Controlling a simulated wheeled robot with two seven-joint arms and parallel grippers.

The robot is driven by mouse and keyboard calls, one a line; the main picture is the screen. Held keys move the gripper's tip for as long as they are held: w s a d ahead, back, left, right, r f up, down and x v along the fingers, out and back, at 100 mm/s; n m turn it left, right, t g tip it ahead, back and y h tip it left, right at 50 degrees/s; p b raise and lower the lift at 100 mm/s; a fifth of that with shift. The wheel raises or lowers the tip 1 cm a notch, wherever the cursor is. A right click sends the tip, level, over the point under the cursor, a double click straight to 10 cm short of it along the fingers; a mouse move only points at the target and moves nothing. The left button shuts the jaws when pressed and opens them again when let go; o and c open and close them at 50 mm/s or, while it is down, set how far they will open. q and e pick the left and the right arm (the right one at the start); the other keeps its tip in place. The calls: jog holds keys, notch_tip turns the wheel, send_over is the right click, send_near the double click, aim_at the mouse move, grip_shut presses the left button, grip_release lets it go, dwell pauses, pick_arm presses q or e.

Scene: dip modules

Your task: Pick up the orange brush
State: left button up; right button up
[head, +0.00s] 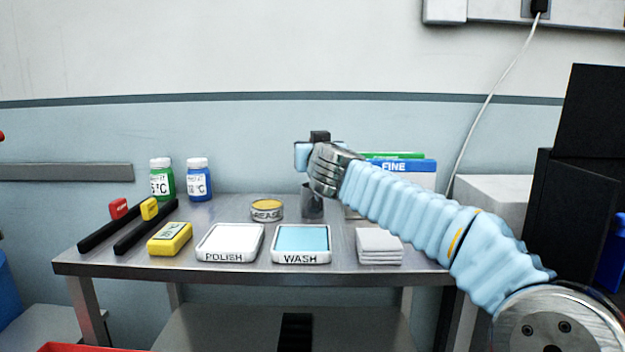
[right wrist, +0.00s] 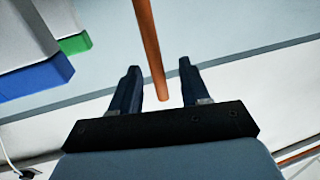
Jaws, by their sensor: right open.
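An orange-brown rod, which looks like the brush's handle (right wrist: 149,45), runs down between the two dark fingers of my right gripper (right wrist: 159,66) in the right wrist view. The fingers are open, with a gap on each side of the rod. Its bristle end cannot be made out. In the head view my right arm reaches in from the right, and my right gripper (head: 319,138) is above a dark grey cup (head: 312,205). The brush is not visible there. My left gripper is not in view.
A metal table holds a POLISH tray (head: 230,257), a WASH tray (head: 301,258), a HEAT tin (head: 266,216), folded cloths (head: 379,258) and a yellow block (head: 170,239). Two bottles (head: 198,185) stand at the back left. Boxes (head: 400,166) stand behind my right arm.

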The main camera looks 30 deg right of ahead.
jog(key=shift+w, duration=0.2)
jog(key=shift+r, duration=0.1)
grip_shut()
